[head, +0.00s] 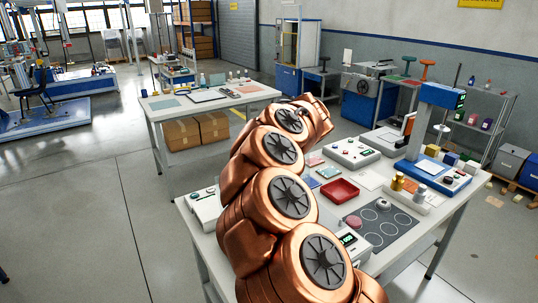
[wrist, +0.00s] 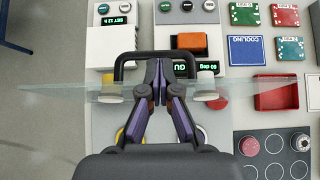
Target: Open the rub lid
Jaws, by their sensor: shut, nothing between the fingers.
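In the wrist view a clear, see-through lid (wrist: 60,88) shows as a narrow greenish band across the picture, seen nearly edge-on. A black bar handle (wrist: 128,55) stands at its middle, with pale round knobs on either side. My gripper (wrist: 157,70) is shut and empty, its fingertips at the middle of the handle and lid. I cannot tell whether the fingers touch the handle. Beyond the lid is a pale instrument with an orange-brown block (wrist: 180,40) and green displays, partly hidden by the fingers. In the head view my arm hides the gripper and lid.
Right of the lid are a red tray (wrist: 275,93), a blue COOLING card (wrist: 246,51) and a dark panel with several circles (wrist: 275,145). In the head view the red tray (head: 338,191) and a blue-and-white instrument (head: 437,176) stand right of my arm. Open floor lies left.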

